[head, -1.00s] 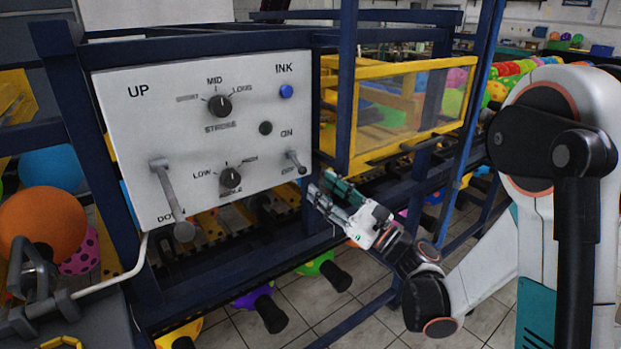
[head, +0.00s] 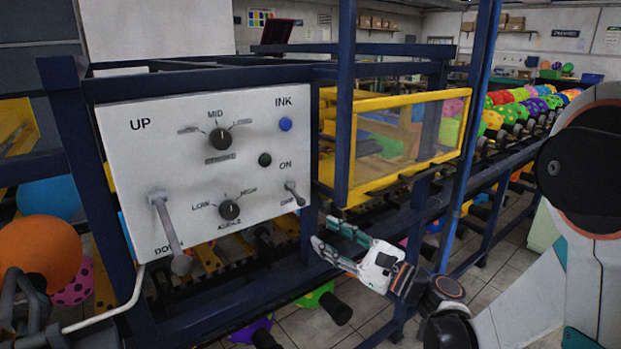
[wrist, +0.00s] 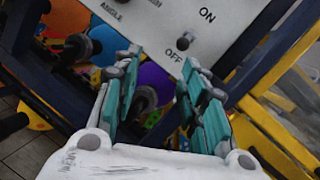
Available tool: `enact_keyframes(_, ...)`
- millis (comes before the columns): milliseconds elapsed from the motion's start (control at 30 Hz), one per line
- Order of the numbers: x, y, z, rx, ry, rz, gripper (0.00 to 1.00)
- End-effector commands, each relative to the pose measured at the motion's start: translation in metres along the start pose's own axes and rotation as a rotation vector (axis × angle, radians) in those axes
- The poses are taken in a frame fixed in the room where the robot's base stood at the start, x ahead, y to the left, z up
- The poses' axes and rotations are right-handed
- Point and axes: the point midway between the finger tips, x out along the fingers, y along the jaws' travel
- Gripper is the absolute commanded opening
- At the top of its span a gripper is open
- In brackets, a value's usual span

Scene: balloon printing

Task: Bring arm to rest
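My gripper (head: 335,240) is in front of the machine frame, below and right of the white control panel (head: 262,180). It is open and empty, with its two teal-padded fingers apart. In the wrist view my gripper (wrist: 158,95) points at the panel's lower edge, with the ON/OFF switch (wrist: 185,41) just beyond the fingertips. In the head view the ON/OFF switch (head: 295,194) sits at the panel's lower right, apart from the fingers. My arm comes in from the right side of the head view.
Dark blue frame bars (head: 230,318) run below the panel and beside my gripper. A yellow-framed clear guard (head: 400,135) stands right of the panel. The UP/DOWN lever (head: 170,235) hangs at the panel's left. Balloons lie behind the frame, including an orange one (head: 38,255).

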Motion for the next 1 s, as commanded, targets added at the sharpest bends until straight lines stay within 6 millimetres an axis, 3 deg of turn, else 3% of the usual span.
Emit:
enact_keyframes(233,-0.007,0.035,0.009,-0.381,0.233,0.189,0.39)
enact_keyframes(467,-0.038,0.063,0.011,-0.741,0.414,0.405,0.39)
enact_keyframes(767,-0.108,0.089,0.014,-1.202,0.595,0.750,0.39)
enact_keyframes(1000,-0.178,0.096,0.021,-1.550,0.692,1.075,0.39)
